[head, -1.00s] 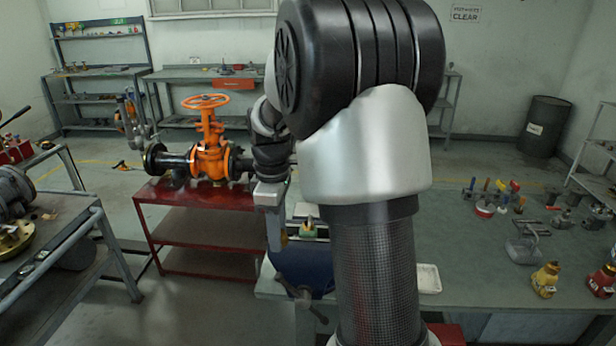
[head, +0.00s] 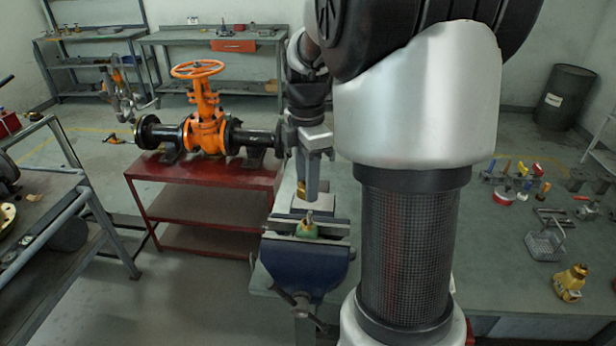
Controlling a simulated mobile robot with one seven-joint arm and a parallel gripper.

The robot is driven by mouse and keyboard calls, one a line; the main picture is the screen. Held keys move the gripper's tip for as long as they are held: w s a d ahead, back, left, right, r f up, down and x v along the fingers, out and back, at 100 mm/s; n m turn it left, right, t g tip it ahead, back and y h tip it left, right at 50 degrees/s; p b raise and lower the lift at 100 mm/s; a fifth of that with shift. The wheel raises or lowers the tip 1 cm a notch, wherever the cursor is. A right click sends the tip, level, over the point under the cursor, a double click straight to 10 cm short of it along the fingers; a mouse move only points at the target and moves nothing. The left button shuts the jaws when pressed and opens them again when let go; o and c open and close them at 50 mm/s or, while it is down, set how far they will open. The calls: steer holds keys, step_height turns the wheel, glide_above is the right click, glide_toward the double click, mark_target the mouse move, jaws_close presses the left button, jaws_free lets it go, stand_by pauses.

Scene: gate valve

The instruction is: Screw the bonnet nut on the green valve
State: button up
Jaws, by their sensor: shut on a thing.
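The small green valve (head: 308,231) is held upright in the jaws of a blue bench vise (head: 306,266). A thin stem stands up from its top. My gripper (head: 305,188) points down above the bench, above and behind the valve in the head view. It is shut on a small brass-coloured piece, the bonnet nut (head: 301,189), which shows low at the left finger. The nut is apart from the valve in the picture; its exact distance in depth cannot be told. Part of the nut is hidden by the fingers.
My arm covers the middle of the view. The green bench (head: 500,262) holds a yellow jack (head: 571,283), a wire basket (head: 545,243) and several small tools at right. An orange gate valve (head: 206,130) stands on a red table (head: 160,178) at left.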

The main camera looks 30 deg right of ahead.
steer(key=shift+f+b, duration=1.25)
steer(key=shift+f, duration=0.55)
steer(key=shift+f+b, duration=1.55)
steer(key=shift+f, duration=1.3)
stand_by(3.4)
